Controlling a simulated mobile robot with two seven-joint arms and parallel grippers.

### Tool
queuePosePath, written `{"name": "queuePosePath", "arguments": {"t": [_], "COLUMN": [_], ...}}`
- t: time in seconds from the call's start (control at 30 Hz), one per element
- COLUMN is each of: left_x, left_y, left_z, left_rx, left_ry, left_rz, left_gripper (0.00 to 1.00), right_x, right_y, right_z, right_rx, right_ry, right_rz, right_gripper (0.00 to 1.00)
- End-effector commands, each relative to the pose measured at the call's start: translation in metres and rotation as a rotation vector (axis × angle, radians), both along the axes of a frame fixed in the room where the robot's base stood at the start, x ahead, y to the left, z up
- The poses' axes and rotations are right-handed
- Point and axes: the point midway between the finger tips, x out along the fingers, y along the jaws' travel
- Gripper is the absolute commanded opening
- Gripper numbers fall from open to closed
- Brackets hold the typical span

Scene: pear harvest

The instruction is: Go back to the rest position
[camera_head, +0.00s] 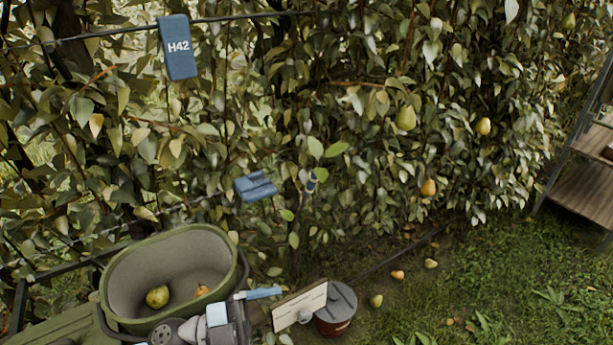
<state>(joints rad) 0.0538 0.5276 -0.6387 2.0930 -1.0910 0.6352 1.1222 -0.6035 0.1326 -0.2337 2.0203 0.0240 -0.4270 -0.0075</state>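A grey arm part of mine with light-blue pieces (217,314) shows at the bottom edge, left of centre, in front of the green bin's right side. I take it for my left gripper, seen only in part. A light-blue bar (260,293) juts to the right beside it. I cannot tell whether its fingers are apart, and I see nothing clearly held. My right gripper is not in view. The green oval bin (126,262) at the lower left holds a green-yellow pear (158,296) and an orange-tinged pear (202,291).
Pears hang in the hedge, such as a green one (405,118). A blue H42 tag (178,47) hangs from a wire. A blue piece (255,186) is among leaves. A lidded red pot (337,308) stands beside a pale board (301,303). Wooden shelving (583,190) stands right. Fallen pears dot the grass.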

Motion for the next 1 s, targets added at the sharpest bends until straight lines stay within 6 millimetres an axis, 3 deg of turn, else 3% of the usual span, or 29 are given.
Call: {"name": "queuePosePath", "arguments": {"t": [0.03,0.13,0.27,0.4,0.63,0.7,1.0], "left_x": [0.011,0.036,0.043,0.017,-0.06,-0.056,-0.059], "left_y": [0.006,0.034,0.081,0.113,0.134,0.135,0.141], "left_z": [-0.013,-0.043,-0.123,-0.204,-0.304,-0.265,-0.187], "left_rx": [-0.112,-0.233,-0.208,-0.072,0.171,0.172,0.186], "left_ry": [0.061,0.198,0.455,0.714,1.08,1.056,1.012], "left_rz": [0.149,0.475,0.858,1.078,1.18,1.179,1.184], "left_gripper": [0.91,0.91,0.91,0.91,0.91,0.91,0.91], "right_x": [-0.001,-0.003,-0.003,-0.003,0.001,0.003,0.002], "right_y": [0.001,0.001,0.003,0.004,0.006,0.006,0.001], "right_z": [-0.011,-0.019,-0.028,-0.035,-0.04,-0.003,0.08], "right_rx": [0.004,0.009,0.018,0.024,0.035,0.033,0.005], "right_ry": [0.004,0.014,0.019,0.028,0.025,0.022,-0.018], "right_rz": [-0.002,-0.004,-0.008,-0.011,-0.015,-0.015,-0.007], "right_gripper": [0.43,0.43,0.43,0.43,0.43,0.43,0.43]}}
